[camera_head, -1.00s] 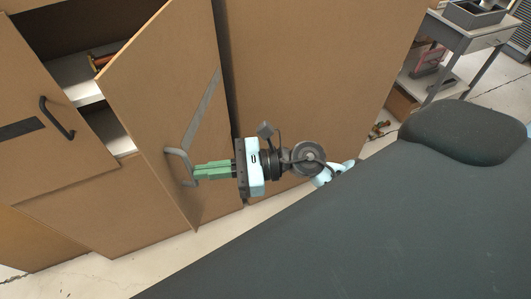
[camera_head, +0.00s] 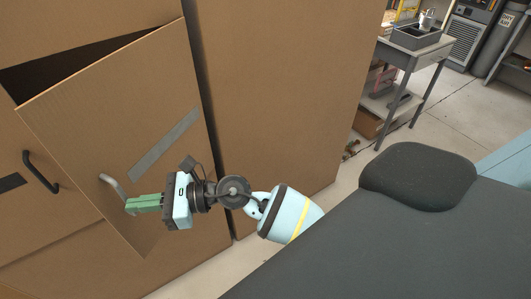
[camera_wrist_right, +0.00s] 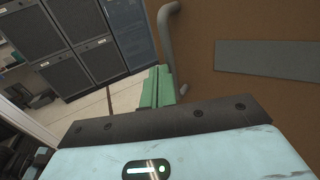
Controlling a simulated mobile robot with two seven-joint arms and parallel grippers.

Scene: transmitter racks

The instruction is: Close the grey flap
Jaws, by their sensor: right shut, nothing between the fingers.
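The grey flap is a brown cabinet door (camera_head: 105,130) with a grey strip (camera_head: 165,144) and a grey bar handle (camera_head: 110,184). It stands partly open, with a dark gap along its top edge. My right gripper (camera_head: 130,206) is shut and empty, its green fingers at the lower end of the grey handle. In the right wrist view the fingers (camera_wrist_right: 158,88) are together beside the handle (camera_wrist_right: 167,40), in front of the door face (camera_wrist_right: 250,80). I cannot tell whether they touch it. My left gripper is not in view.
A neighbouring door with a black handle (camera_head: 41,171) is at the left. A tall plain brown cabinet side (camera_head: 270,90) stands right of the flap. A grey table (camera_head: 410,55) with a tray is at the back right, with open floor (camera_head: 440,120) before it.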

